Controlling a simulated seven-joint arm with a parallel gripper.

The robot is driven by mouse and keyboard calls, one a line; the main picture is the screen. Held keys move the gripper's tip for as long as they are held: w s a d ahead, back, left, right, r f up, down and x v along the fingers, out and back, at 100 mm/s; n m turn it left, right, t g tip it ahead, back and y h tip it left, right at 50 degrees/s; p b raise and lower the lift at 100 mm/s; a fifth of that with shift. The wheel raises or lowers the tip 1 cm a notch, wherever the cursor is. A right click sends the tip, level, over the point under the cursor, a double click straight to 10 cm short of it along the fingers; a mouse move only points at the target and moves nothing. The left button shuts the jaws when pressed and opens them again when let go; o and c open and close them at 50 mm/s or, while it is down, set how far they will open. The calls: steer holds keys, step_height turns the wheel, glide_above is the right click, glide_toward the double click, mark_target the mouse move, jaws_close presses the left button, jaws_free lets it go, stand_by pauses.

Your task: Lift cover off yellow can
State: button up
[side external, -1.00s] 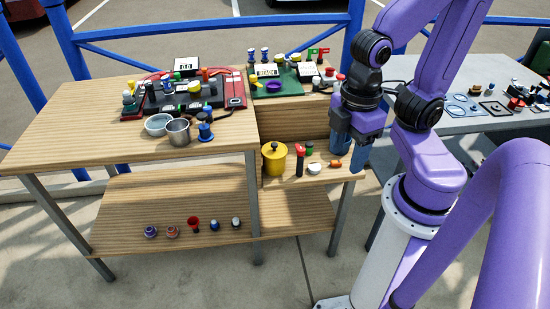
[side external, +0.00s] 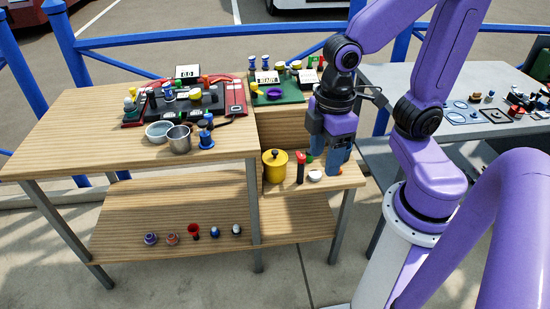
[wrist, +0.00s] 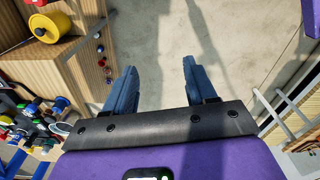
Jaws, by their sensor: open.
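The yellow can (side external: 274,171) stands upright on the small right-hand shelf, with its yellow cover (side external: 275,157) and dark knob on top. In the wrist view the can (wrist: 57,24) is at the upper left, well outside the fingers. My gripper (side external: 334,170) is open and points down to the right of the can, over the right end of the shelf. In the wrist view my two blue fingers (wrist: 157,80) are apart with only floor between them.
A red-topped black bottle (side external: 300,168), a white round piece (side external: 315,176) and a green-topped item (side external: 309,159) stand between the can and my gripper. A metal cup (side external: 179,140) and a bowl (side external: 158,131) stand on the higher table (side external: 80,127) at left.

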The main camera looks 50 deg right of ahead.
steer(key=w+d+f+m, duration=0.1)
steer(key=w+m, duration=0.1)
steer(key=w, duration=0.7)
steer(key=m+t, duration=0.1)
steer(key=m, duration=0.4)
glide_above(275, 151)
steer(key=s, duration=0.1)
step_height(275, 151, down, 22)
steer(key=shift+d+r, duration=0.1)
steer(key=shift+r, duration=0.15)
steer(key=shift+w+f, duration=0.2)
steer(key=shift+f, duration=1.1)
steer(key=shift+w+f, duration=0.2)
steer(key=shift+f, duration=1.05)
jaws_close()
